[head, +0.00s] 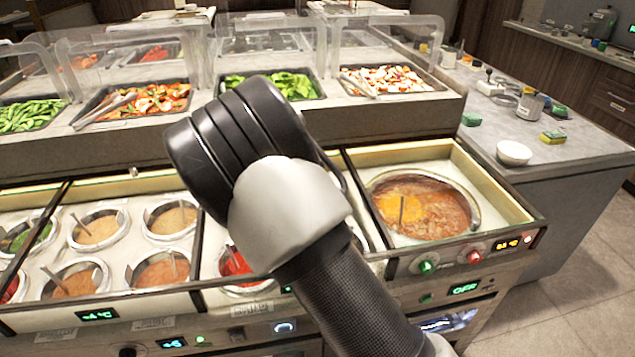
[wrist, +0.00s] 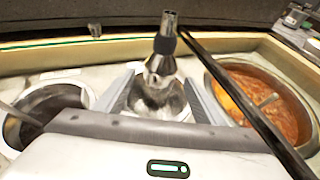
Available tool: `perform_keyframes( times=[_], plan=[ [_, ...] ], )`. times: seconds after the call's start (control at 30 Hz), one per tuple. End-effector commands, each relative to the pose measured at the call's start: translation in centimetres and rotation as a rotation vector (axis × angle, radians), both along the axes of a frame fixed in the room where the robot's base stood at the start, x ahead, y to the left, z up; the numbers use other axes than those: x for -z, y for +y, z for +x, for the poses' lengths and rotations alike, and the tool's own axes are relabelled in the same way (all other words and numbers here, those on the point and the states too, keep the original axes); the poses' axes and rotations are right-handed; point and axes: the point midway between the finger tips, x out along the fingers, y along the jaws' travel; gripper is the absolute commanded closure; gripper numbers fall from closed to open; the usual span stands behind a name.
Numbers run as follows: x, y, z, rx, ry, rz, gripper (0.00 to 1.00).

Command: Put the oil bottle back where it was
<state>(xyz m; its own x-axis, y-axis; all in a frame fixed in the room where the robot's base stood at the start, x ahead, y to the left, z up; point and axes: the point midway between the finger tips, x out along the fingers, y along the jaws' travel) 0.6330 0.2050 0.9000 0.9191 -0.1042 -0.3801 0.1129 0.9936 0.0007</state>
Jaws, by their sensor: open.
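The oil bottle (wrist: 160,68) is a shiny metal bottle with a dark collar and a narrow spout. In the wrist view it stands roughly upright, spout up, in or over a round pale-rimmed well. Its lower part is hidden, so I cannot tell how deep it sits. My gripper (wrist: 160,88) is open, with one grey finger on each side of the bottle. I cannot tell whether either finger touches it. In the head view my own arm hides the bottle and the gripper.
The soup pot (head: 425,207) with a ladle is to the right of the bottle; a dark bar crosses between them in the wrist view. Several sauce wells (head: 97,228) lie left. Food trays (head: 390,80) under clear guards stand behind. A white bowl (head: 514,153) is on the right counter.

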Motion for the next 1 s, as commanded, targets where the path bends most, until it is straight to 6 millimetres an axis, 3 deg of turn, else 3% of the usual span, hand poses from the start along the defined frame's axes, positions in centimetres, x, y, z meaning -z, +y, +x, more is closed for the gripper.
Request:
perform_keyframes(
  times=[0.1,0.3,0.53,0.63,0.73,0.83,0.9,1.0],
  plan=[
    [-1.1,0.3,-2.3,-0.002,0.001,0.001,0.37],
    [-2.0,0.6,-4.6,-0.001,0.0,-0.001,0.37],
    [-2.2,0.5,-5.2,0.003,-0.001,0.001,0.37],
    [-3.5,-1.1,-5.0,0.065,-0.012,0.05,0.37],
    [-6.7,-5.8,-5.1,0.252,-0.043,0.197,0.37],
    [-10.7,-13.1,-6.9,0.551,-0.09,0.432,0.37],
    [-13.0,-18.3,-9.7,0.784,-0.124,0.624,0.37],
    [-15.2,-23.7,-14.9,1.097,-0.167,0.895,0.37]
  ],
)
